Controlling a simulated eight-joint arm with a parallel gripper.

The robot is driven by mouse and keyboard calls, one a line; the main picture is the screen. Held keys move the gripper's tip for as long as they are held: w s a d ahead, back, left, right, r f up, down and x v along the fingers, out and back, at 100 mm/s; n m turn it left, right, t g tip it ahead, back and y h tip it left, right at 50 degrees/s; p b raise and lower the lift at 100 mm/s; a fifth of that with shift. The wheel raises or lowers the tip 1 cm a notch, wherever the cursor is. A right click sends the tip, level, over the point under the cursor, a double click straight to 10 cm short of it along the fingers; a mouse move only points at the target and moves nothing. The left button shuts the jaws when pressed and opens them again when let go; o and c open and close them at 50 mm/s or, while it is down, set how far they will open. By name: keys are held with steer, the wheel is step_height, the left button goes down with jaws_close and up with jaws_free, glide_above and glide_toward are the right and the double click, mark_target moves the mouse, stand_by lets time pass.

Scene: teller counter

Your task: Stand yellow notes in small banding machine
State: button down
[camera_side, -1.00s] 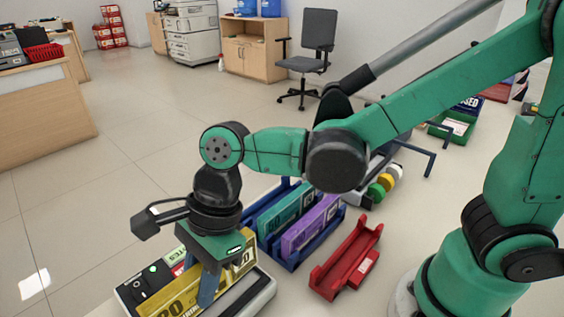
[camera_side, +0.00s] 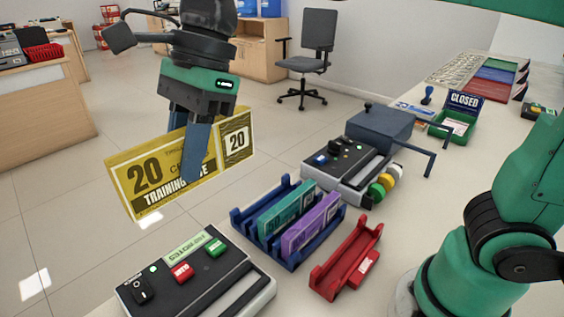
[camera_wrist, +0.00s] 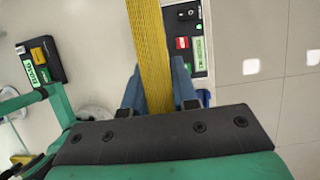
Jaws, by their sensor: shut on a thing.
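My gripper (camera_side: 192,165) is shut on the yellow notes (camera_side: 145,172), a thick bundle marked 20. The bundle is on its long edge, in the air above and left of the counter. In the wrist view the yellow notes (camera_wrist: 148,40) run upright between the blue fingers of my gripper (camera_wrist: 157,80).
A grey-and-black machine (camera_side: 240,275) with red and green buttons is at the front. A blue rack (camera_side: 285,262) holds teal notes (camera_side: 287,210) and purple notes (camera_side: 312,225). A red holder (camera_side: 345,265) is empty. A green box (camera_side: 455,122) with a CLOSED sign stands farther back.

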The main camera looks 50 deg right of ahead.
steer(key=w+d+f, duration=0.2)
steer(key=w+d, duration=0.1)
steer(key=d, duration=0.3)
steer(key=w+d+f, duration=0.2)
steer(key=w+d, duration=0.1)
steer(key=d, duration=0.4)
steer(key=s+d+f, duration=0.3)
steer(key=d, duration=0.5)
steer(key=s+d+f, duration=0.3)
steer(key=d, duration=0.6)
steer(key=s+d+f, duration=0.3)
steer(key=d, duration=0.6)
steer(key=shift+s+d+f, duration=0.15)
steer(key=shift+d+f, duration=0.05)
steer(key=shift+d, duration=0.05)
steer(key=shift+f, duration=1.5)
steer(key=shift+f, duration=1.05)
steer(key=c, duration=0.6)
jaws_free()
